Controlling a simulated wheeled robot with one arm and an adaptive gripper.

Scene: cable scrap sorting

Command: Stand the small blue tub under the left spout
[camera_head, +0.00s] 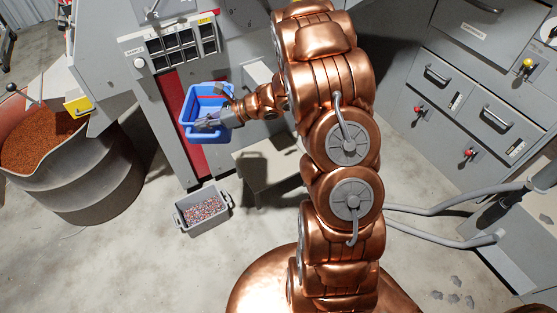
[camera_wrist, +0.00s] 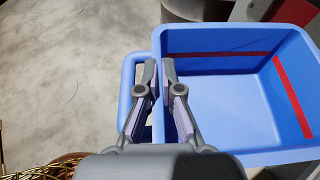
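The small blue tub (camera_head: 188,120) is in front of the grey machine, upright or nearly so. In the wrist view the blue tub (camera_wrist: 225,100) looks empty, with a red stripe around its inside and a loop handle on its left. My gripper (camera_head: 207,124) is at the tub's near side in the head view. In the wrist view my gripper (camera_wrist: 159,62) is shut on the tub's side wall, one finger inside and one in the handle gap. The tub appears held above the floor. I cannot clearly pick out the left spout.
A grey tub (camera_head: 180,221) of mixed granules stands on the floor below. A large grey drum (camera_head: 95,180) of copper granules is at left. A low grey stand (camera_head: 270,170) is right of the machine's red stripe. Grey drawer cabinets (camera_head: 400,110) stand at right. Floor at lower left is clear.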

